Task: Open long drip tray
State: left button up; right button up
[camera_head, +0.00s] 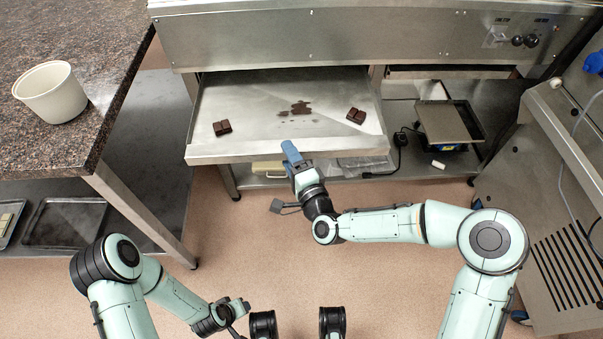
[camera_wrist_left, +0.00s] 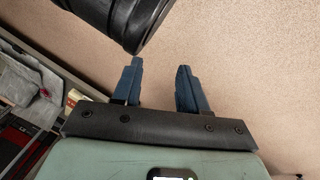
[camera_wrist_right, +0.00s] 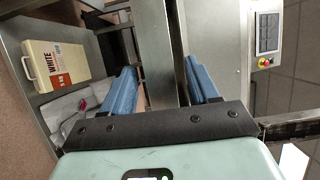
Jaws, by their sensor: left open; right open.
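The long drip tray (camera_head: 250,100) is a wide, shallow steel tray. It stands well out from under the steel machine, with a dark brown spill (camera_head: 300,108) and two pieces of dark chocolate (camera_head: 222,128) (camera_head: 356,116) on it. My right gripper (camera_head: 290,147) is at the middle of the tray's front edge. In the right wrist view its blue fingers (camera_wrist_right: 160,66) are open, with a steel edge between them; I cannot tell whether they touch it. My left gripper (camera_wrist_left: 157,66) is open and empty over the floor, away from the tray.
A granite-topped table (camera_head: 110,70) with a white tub (camera_head: 50,92) stands at the left. A lower shelf (camera_head: 400,165) under the tray holds a cream box (camera_wrist_right: 56,66) and a scale (camera_head: 447,125). A steel cabinet (camera_head: 530,220) stands at the right. Floor in front is clear.

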pick_arm(q)
jog(key=r+p, duration=0.1)
jog(key=s+d+r+p, duration=0.1)
jog(key=shift+d+r, duration=0.2)
jog(key=shift+r, duration=0.2)
pick_arm(e)
jog(key=v, duration=1.2)
jog(key=shift+s+d, duration=0.1)
jog(key=shift+s, duration=0.05)
